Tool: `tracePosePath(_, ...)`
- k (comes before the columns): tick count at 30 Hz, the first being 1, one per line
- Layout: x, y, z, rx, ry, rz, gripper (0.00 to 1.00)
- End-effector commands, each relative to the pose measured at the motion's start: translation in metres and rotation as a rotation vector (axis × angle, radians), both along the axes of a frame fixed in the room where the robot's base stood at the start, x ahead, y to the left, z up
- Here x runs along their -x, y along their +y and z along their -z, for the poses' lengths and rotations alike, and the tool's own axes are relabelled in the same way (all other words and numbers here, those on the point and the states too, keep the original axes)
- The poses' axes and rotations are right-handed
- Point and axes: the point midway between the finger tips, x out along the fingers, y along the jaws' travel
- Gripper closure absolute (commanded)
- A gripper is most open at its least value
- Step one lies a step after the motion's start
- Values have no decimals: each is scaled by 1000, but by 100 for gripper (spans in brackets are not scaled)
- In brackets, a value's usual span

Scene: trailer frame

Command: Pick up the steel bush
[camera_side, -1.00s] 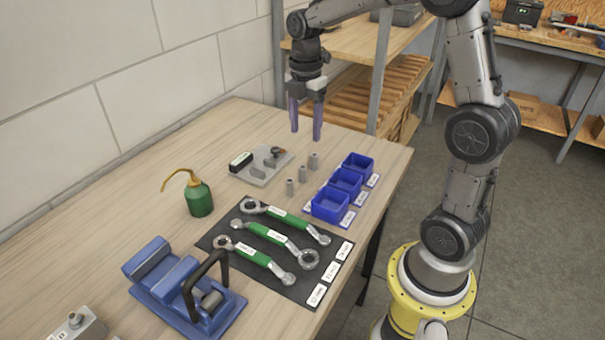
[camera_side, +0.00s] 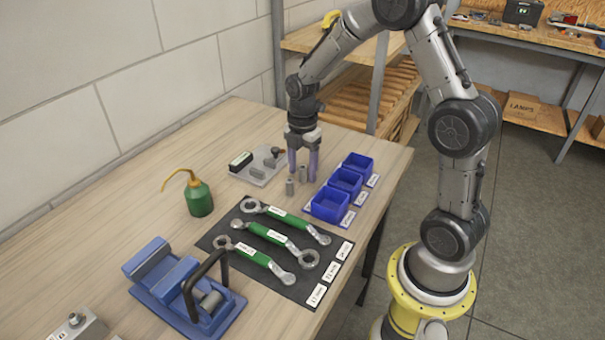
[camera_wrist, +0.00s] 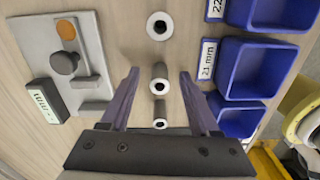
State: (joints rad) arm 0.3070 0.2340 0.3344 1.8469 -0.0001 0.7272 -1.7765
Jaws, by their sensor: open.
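Three small grey hollow bushes stand upright in a row on the wooden bench. The near one (camera_side: 290,188) and the middle one (camera_side: 303,174) show in the side view; the far one is hidden behind my gripper. The wrist view shows a larger-looking bush (camera_wrist: 160,25) ahead of the fingers, the middle bush (camera_wrist: 159,76) and a third bush (camera_wrist: 160,113) nearer the palm. Nothing marks which one the task means. My gripper (camera_side: 302,177) is open and points down, its purple fingers low on either side of the row. In the wrist view its fingertips (camera_wrist: 159,73) flank the middle bush, with gaps both sides.
Several blue bins (camera_side: 327,208) with size labels stand close right of the bushes. A grey plate (camera_side: 249,172) with a knob and black block lies left. Green-handled spanners (camera_side: 272,237) on a dark mat, a green oil can (camera_side: 200,199) and a blue vice (camera_side: 172,290) are nearer.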

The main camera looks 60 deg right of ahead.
Motion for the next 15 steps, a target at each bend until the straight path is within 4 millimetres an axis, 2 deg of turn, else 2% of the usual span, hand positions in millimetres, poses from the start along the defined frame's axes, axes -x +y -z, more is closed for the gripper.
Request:
tracePosePath(7, 0, 0, 2, 0, -1, 0, 38)
tracePosePath(8, 0, 0, 2, 0, -1, 0, 41)
tracePosePath(15, 0, 0, 2, 0, -1, 0, 84)
